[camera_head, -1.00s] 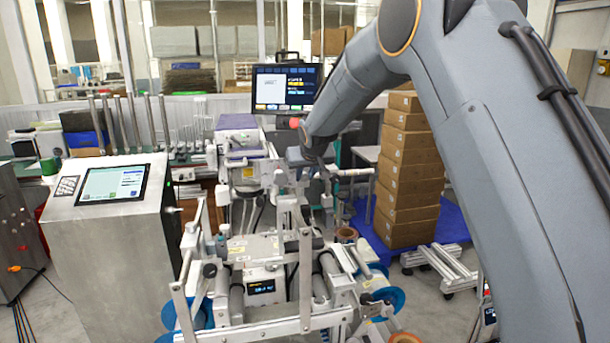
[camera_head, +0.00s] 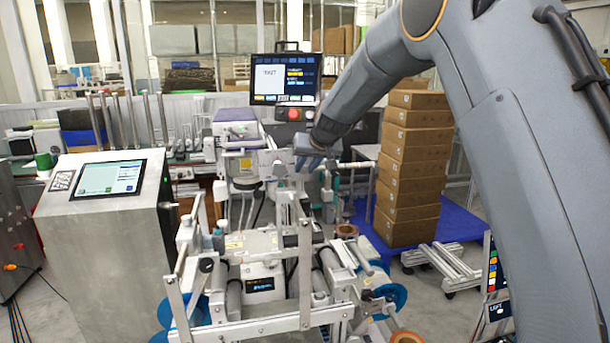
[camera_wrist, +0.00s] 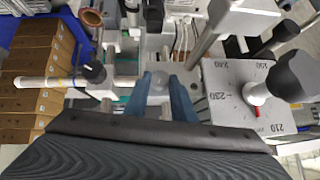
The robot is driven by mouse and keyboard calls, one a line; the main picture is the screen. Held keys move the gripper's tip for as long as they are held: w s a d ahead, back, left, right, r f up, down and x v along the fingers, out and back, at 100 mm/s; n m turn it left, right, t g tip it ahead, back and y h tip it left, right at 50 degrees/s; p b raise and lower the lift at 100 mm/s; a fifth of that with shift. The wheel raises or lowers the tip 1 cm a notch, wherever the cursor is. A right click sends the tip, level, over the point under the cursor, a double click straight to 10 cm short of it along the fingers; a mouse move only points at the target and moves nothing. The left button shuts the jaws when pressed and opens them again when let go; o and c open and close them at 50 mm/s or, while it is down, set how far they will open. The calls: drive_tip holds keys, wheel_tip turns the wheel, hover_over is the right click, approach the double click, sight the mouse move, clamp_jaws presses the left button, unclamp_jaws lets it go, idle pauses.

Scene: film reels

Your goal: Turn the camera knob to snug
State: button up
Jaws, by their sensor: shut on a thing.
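My gripper shows at the middle of the head view (camera_head: 308,163), at the upper part of the machine. In the wrist view my gripper's two blue fingers (camera_wrist: 170,95) point away from the camera. They are closed on a small pale round knob (camera_wrist: 158,83), which sits between them. I take this to be the camera knob; the fingers hide its sides. Right of the fingers is a plate with a numbered scale (camera_wrist: 225,75). A black knob on a light stem (camera_wrist: 293,76) stands over that plate. In the head view the fingers hide the gripped knob.
A bar with a black clamp (camera_wrist: 94,72) lies left of the fingers. Stacked brown boxes (camera_head: 410,170) stand right of the machine. A monitor (camera_head: 285,80) is behind it, with a red button (camera_head: 294,114) below. A metal console with a screen (camera_head: 108,178) stands at left.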

drive_tip(key=shift+w+d+f+m+y+b, duration=0.1)
drive_tip(key=shift+m+y+b, duration=0.2)
drive_tip(key=shift+b, duration=1.45)
drive_tip(key=shift+s+d+f+m+y+b, duration=0.15)
drive_tip(key=shift+y+b, duration=0.3)
drive_tip(key=shift+b, duration=1.25)
drive_tip(key=shift+w+d+f+m+y+b, duration=0.15)
drive_tip(key=shift+y+b, duration=0.2)
drive_tip(key=shift+b, duration=1.4)
drive_tip(key=shift+a+r+b, duration=0.1)
drive_tip(key=shift+r+b, duration=0.1)
drive_tip(key=shift+b, duration=0.45)
drive_tip(key=o, duration=1.1)
drive_tip(key=shift+r, duration=0.1)
drive_tip(key=shift+c, duration=0.2)
drive_tip(key=shift+s+r, duration=0.2)
drive_tip(key=b+v, duration=0.1)
drive_tip(key=v, duration=0.6)
drive_tip(key=shift+d, duration=0.3)
